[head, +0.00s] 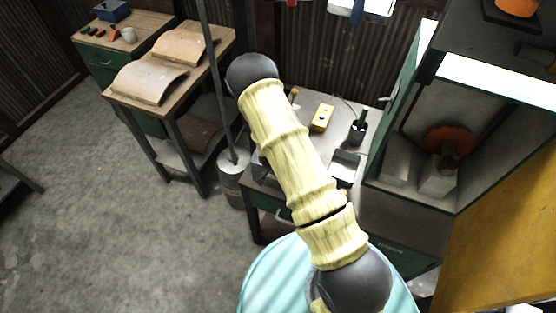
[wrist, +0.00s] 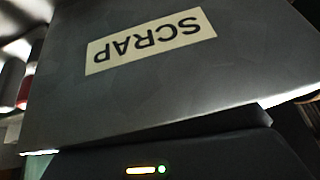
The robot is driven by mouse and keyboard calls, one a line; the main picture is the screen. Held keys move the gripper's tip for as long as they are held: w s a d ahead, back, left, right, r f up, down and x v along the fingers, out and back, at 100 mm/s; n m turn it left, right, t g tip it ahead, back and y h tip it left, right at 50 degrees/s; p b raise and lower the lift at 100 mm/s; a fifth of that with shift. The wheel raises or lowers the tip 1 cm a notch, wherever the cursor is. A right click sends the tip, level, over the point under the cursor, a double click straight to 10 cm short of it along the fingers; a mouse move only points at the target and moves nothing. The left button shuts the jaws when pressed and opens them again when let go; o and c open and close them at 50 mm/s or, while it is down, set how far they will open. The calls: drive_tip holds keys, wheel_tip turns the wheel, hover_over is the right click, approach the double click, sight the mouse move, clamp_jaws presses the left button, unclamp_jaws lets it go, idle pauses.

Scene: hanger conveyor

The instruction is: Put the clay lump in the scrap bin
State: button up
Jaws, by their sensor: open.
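The scrap bin (wrist: 220,85) fills most of the wrist view as a smooth grey wall. Its cream label reads SCRAP and appears upside down. The dark housing of my gripper (wrist: 165,156), with a lit strip and a green light, lies along the bottom of that view, close to the bin wall. The fingertips are out of the picture, and nothing shows held. In the head view my arm hides my gripper. I cannot make out the clay lump in either view.
In the head view, a bench (head: 288,197) behind my arm holds a yellow control box (head: 322,118), a dark cup (head: 358,131) and a grey box (head: 345,166). A machine cabinet (head: 405,218) stands right. A thin pole (head: 214,75) rises left of my arm.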

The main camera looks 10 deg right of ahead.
drive_tip(key=b+v, duration=0.2)
drive_tip(key=v, duration=0.9)
drive_tip(key=shift+r, duration=0.1)
drive_tip(key=s+d+r+n+g+y, duration=0.1)
drive_tip(key=s+r+n, duration=0.2)
drive_tip(key=s+r, duration=0.4)
drive_tip(key=s+d+r+n+g+y, duration=0.1)
drive_tip(key=s+d+r+n, duration=0.1)
drive_tip(key=s+r+n, duration=0.2)
drive_tip(key=s+r, duration=0.3)
drive_tip(key=r, duration=0.5)
drive_tip(key=shift+s+r+g+y, duration=0.15)
drive_tip(key=shift+s+g+y, duration=0.2)
drive_tip(key=shift+g+y, duration=0.05)
